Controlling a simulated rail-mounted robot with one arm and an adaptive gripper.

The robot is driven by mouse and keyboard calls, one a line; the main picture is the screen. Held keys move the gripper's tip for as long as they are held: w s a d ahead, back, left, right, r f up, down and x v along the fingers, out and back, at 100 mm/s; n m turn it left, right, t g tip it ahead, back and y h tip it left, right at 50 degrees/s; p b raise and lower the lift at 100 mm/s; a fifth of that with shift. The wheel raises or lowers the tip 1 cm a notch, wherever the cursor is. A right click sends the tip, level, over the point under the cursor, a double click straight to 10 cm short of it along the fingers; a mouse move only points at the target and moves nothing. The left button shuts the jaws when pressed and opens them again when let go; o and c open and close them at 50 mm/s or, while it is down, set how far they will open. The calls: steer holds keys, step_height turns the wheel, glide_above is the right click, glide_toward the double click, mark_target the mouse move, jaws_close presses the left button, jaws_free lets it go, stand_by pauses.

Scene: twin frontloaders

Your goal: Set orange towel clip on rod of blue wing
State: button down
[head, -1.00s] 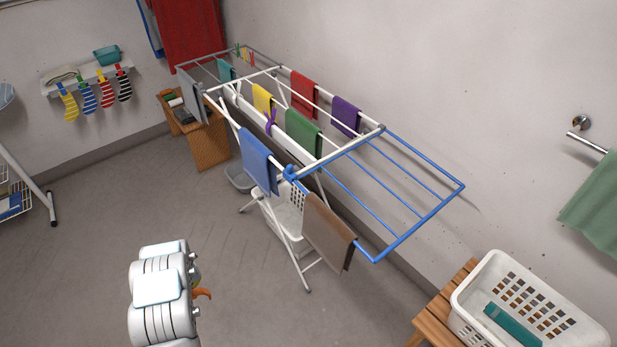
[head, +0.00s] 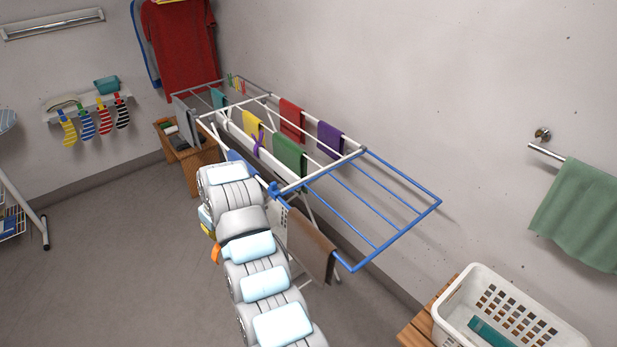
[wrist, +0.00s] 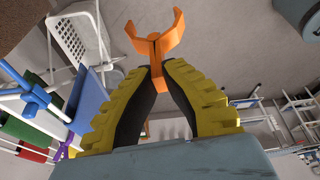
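An orange towel clip (wrist: 158,42) is held between the yellow fingertips of my gripper (wrist: 157,72), with its open curved jaws pointing away from the fingers. In the head view the clip (head: 215,254) shows as a small orange piece at the left side of my arm; my gripper is mostly hidden behind the arm. The blue wing (head: 397,237) of the drying rack sticks out to the right, with several parallel rods. A brown towel (head: 312,246) hangs over its near end; the rods to its right are bare. The clip is left of the wing, apart from it.
The white rack middle carries green (head: 290,156), red (head: 291,120), purple (head: 330,139) and yellow (head: 253,122) cloths. A blue towel (wrist: 88,102) hangs close to my gripper. A white basket (head: 505,308) stands at lower right. Open floor lies left.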

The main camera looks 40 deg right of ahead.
steer(key=s+d+r, duration=0.2)
steer(key=d+r, duration=0.1)
steer(key=d, duration=0.5)
steer(key=s+d+r+m, duration=0.1)
steer(key=s+d+r, duration=0.2)
steer(key=d, duration=0.5)
steer(key=s+d+r+m, duration=0.1)
steer(key=s+d+r, duration=0.2)
steer(key=d, duration=0.5)
steer(key=shift+d+r+h+b, duration=0.3)
steer(key=shift+d+r+h, duration=0.1)
steer(key=shift+r, duration=0.25)
steer(key=shift+a+f, duration=0.1)
steer(key=shift+f+b, duration=2.05)
steer(key=shift+f, duration=3.6)
steer(key=shift+c, duration=2)
jaws_free()
steer(key=o, duration=0.4)
